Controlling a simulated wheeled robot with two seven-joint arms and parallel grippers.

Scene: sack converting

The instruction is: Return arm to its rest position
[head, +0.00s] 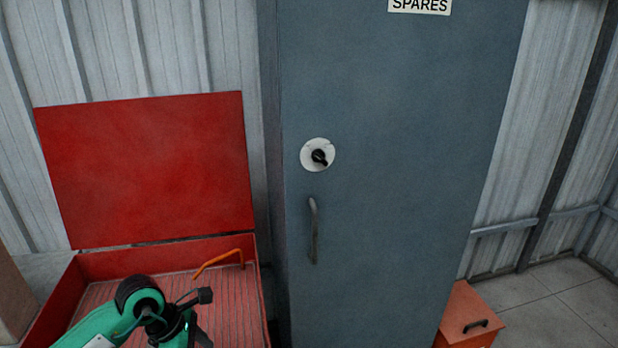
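My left arm, green and black, comes in at the lower left, in front of an open red box (160,254). My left gripper (196,338) is at the bottom edge of the head view, over the ribbed floor of the box. It is small, dark and partly cut off, so I cannot tell whether it is open or shut, or whether it holds anything. My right arm and gripper are not in view.
The box's red lid (145,165) stands raised against the corrugated wall. An orange bent handle (218,262) shows inside the box. A closed grey SPARES cabinet (400,190) has a black knob (319,156) and a bar handle (313,230). An orange box (468,318) stands at right; floor beyond is clear.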

